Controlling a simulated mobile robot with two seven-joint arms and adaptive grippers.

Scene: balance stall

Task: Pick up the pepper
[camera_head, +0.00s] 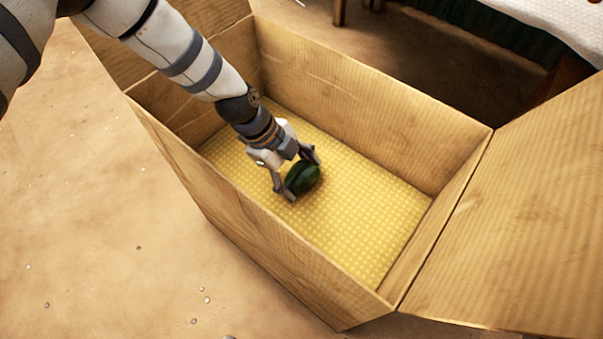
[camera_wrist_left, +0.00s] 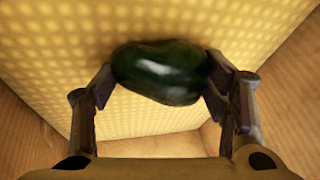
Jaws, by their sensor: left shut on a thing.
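A dark green, glossy pepper (camera_head: 302,178) is inside the cardboard box, in the head view. My left gripper (camera_head: 297,176) reaches down into the box and is shut on the pepper, with one finger on either side of it. The left wrist view shows the pepper (camera_wrist_left: 160,70) between the two fingertips (camera_wrist_left: 158,85). I cannot tell whether the pepper touches the box floor. My right gripper is not in view.
The open cardboard box (camera_head: 255,240) has tall walls around the arm and a yellow dotted floor (camera_head: 375,220), otherwise bare. A large flap (camera_head: 520,210) spreads to the right. A cloth-covered table (camera_head: 560,25) stands at the top right.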

